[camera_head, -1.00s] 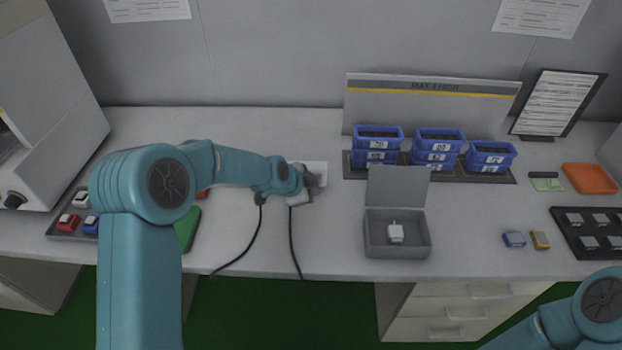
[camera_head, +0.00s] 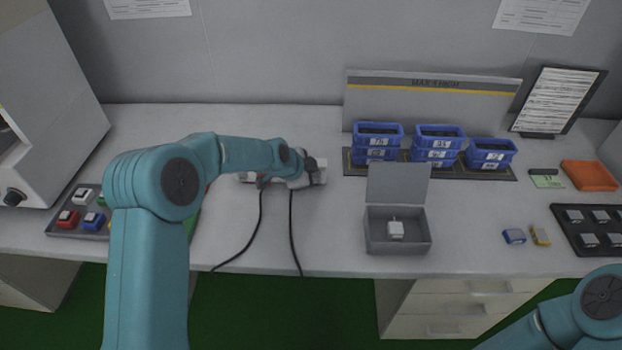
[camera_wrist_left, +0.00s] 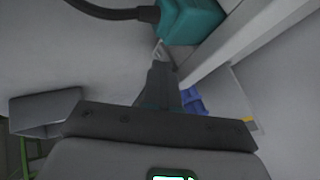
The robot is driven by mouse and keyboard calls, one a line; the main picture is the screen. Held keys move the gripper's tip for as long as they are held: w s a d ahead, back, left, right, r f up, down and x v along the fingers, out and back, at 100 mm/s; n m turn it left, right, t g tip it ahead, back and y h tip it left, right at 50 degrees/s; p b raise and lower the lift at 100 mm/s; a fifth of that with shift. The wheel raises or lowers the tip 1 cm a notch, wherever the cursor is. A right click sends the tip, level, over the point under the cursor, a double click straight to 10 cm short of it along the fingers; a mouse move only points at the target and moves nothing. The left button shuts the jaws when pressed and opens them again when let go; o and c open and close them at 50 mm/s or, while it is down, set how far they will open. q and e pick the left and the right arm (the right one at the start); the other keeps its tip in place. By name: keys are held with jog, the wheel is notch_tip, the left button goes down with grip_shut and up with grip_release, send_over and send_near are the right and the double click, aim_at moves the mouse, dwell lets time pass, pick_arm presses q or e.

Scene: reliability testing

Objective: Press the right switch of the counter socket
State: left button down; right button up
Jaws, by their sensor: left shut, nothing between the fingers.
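The white counter socket (camera_head: 320,176) lies on the counter, partly covered by my left arm. Black cables run from it toward the counter's front edge. My left gripper (camera_head: 310,163) is over the right part of the socket, shut and empty. The right switch is hidden from the head view by the gripper. In the left wrist view the shut fingers (camera_wrist_left: 160,62) point toward a teal block (camera_wrist_left: 190,20) with a black cable and a pale strip beside it. I cannot tell whether the fingertips touch anything. My right gripper is out of view.
An open grey box (camera_head: 398,243) holding a white piece stands right of the socket. Blue bins (camera_head: 377,153) stand behind it. A tray of coloured buttons (camera_head: 62,236) is at the left. Bare counter lies in front of the socket around the cables.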

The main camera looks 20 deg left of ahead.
pick_arm(q)
jog(key=shift+r, duration=0.8)
jog(key=shift+f, duration=0.1)
